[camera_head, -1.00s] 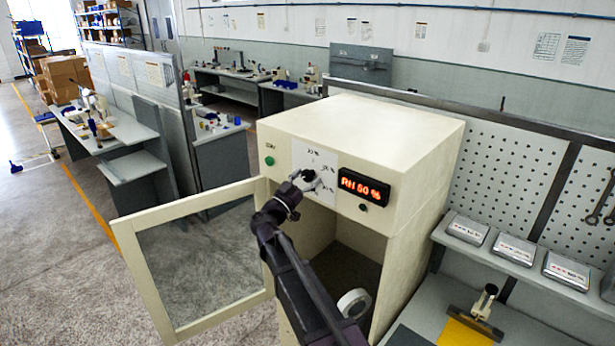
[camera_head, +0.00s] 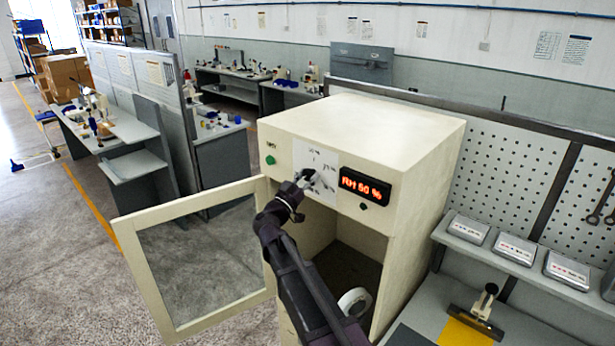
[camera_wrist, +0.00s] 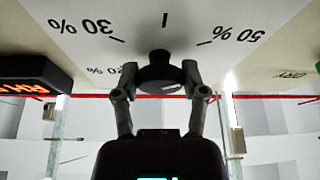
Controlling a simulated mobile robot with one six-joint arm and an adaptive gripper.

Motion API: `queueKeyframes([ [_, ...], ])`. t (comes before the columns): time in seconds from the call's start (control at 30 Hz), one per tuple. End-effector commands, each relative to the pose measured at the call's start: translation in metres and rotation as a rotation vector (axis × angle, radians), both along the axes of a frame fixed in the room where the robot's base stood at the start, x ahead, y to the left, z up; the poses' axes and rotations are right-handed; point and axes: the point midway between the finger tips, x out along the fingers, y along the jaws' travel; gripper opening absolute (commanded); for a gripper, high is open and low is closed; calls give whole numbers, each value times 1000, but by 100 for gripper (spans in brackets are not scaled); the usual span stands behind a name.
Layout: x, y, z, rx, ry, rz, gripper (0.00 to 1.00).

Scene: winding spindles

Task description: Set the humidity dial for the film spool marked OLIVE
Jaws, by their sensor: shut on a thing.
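The humidity dial (camera_wrist: 160,70) is a dark round knob on a white scale plate (camera_wrist: 120,20) with percent marks; 30 % and 50 % are readable upside down in the wrist view. My gripper (camera_wrist: 160,82) is shut on the knob, one finger on each side. In the head view my gripper (camera_head: 303,180) and arm partly cover the dial and plate. The red display (camera_head: 364,187) beside it reads RH and a percentage, 50 or 60; the first digit is hard to tell. A white film spool (camera_head: 354,302) lies inside the cabinet; its marking is not readable.
The cream cabinet (camera_head: 430,190) has its glazed door (camera_head: 140,280) open to the left. A green button (camera_head: 271,160) is on its front. A shelf at right holds several metal tins (camera_head: 515,248), above a bench with a yellow mat (camera_head: 465,334).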

Motion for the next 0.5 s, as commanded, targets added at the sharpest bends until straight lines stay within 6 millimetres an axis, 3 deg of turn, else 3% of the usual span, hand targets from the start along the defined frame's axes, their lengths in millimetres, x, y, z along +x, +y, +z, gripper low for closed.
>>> queueKeyframes([
  [0.5, -1, -1, 4, -356, 271, 0, 8],
])
